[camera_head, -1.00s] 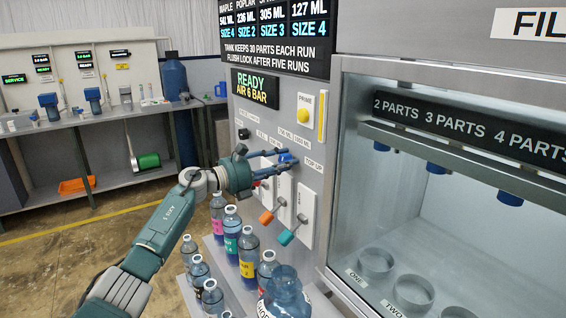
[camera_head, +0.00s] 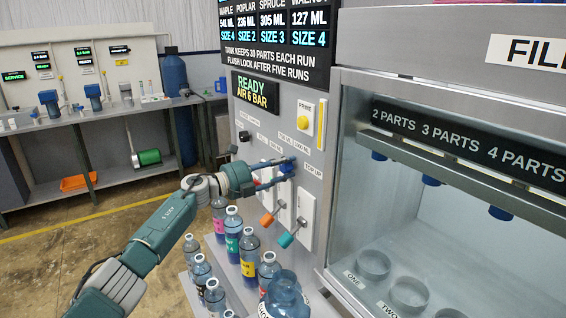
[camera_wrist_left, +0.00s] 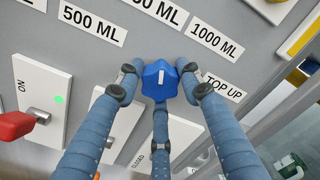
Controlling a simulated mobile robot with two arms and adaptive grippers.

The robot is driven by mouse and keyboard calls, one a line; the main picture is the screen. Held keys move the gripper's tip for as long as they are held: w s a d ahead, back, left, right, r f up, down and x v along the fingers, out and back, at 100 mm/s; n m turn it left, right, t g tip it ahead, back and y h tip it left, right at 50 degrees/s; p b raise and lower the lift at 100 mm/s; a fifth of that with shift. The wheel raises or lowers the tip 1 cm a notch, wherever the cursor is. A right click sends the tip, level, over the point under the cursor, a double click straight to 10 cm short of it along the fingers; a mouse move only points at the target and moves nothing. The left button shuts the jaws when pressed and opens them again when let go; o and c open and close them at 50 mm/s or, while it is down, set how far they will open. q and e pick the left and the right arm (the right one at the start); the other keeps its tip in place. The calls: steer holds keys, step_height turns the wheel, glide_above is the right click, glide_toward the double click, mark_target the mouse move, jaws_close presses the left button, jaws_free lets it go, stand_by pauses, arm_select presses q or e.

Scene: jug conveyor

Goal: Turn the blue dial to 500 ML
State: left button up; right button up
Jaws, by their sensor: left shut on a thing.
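The blue dial (camera_head: 287,168) is on the grey front panel of the machine. In the left wrist view the dial (camera_wrist_left: 160,76) has a white mark that points up the picture, roughly toward the 750 ML label (camera_wrist_left: 160,9). The 500 ML label (camera_wrist_left: 93,22) is up and left of the dial. My left gripper (camera_head: 284,172) is shut on the dial. In the left wrist view its fingers (camera_wrist_left: 161,88) touch the dial from both sides, with a third finger below. They hide part of the dial's rim. My right gripper is in neither view.
The 1000 ML (camera_wrist_left: 217,40) and TOP UP (camera_wrist_left: 224,88) labels are right of the dial. Several bottles (camera_head: 249,253) stand beneath my left arm. A red lever (camera_wrist_left: 14,125) is close to the left finger.

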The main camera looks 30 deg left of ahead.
arm_select(q)
steer(key=n+p, duration=0.2)
steer(key=n, duration=0.1)
steer(key=n+p, duration=0.1)
steer(key=n, duration=0.1)
steer(key=shift+s+d+f, duration=0.1)
steer(key=shift+d+f, duration=0.15)
steer(key=shift+f, duration=0.05)
steer(key=shift+n+p, duration=1.15)
steer(key=shift+n, duration=1.25)
steer(key=o, duration=1.1)
steer(key=shift+r, duration=0.2)
steer(key=shift+a, duration=0.15)
steer(key=v, duration=1.1)
steer(key=shift+s+a, duration=0.15)
steer(key=shift+s, duration=0.25)
